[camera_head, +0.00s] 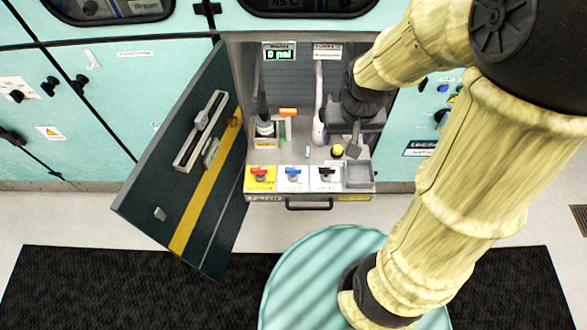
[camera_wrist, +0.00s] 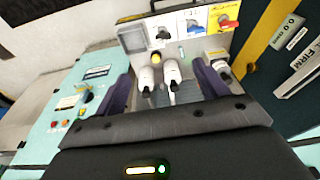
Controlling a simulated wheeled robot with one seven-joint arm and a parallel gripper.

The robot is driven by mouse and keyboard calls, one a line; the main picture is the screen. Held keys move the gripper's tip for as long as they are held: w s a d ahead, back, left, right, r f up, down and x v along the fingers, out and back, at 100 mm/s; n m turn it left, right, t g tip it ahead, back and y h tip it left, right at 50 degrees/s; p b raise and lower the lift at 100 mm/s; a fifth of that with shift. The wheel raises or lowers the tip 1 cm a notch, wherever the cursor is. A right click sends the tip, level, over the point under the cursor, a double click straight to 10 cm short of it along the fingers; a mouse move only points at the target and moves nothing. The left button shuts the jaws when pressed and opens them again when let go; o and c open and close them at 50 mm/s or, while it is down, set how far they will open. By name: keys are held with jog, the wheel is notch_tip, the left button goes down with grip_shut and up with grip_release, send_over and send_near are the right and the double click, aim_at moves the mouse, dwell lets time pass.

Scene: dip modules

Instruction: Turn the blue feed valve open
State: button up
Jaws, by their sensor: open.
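The blue feed valve (camera_head: 293,173) has a blue handle on a white plate in the middle of the front row inside the open cabinet. It also shows near the top of the wrist view (camera_wrist: 194,26). A red valve (camera_head: 261,173) on a yellow plate is to its left and a black valve (camera_head: 326,173) to its right. My gripper (camera_head: 354,142) is inside the cabinet at the right, behind and above the valve row. In the wrist view its fingers (camera_wrist: 166,82) are spread, apart from the blue valve; I see nothing held.
The dark cabinet door (camera_head: 200,165) stands open at the left. White-nozzled fittings (camera_wrist: 172,74) appear between my fingers in the wrist view. An orange-handled item (camera_head: 288,112) and a yellow knob (camera_head: 338,150) stand behind the valves. A display (camera_head: 279,54) reads 0 psi. A grey tray (camera_head: 359,185) is front right.

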jog(key=g+b, duration=0.2)
jog(key=b, duration=0.6)
send_over(293, 168)
notch_tip(293, 168, down, 11)
jog(key=shift+s+f+p, duration=0.1)
jog(key=shift+p, duration=0.2)
notch_tip(293, 168, down, 18)
jog(key=shift+r+b, duration=0.25)
jog(key=shift+b, duration=0.35)
jog(key=c, duration=1)
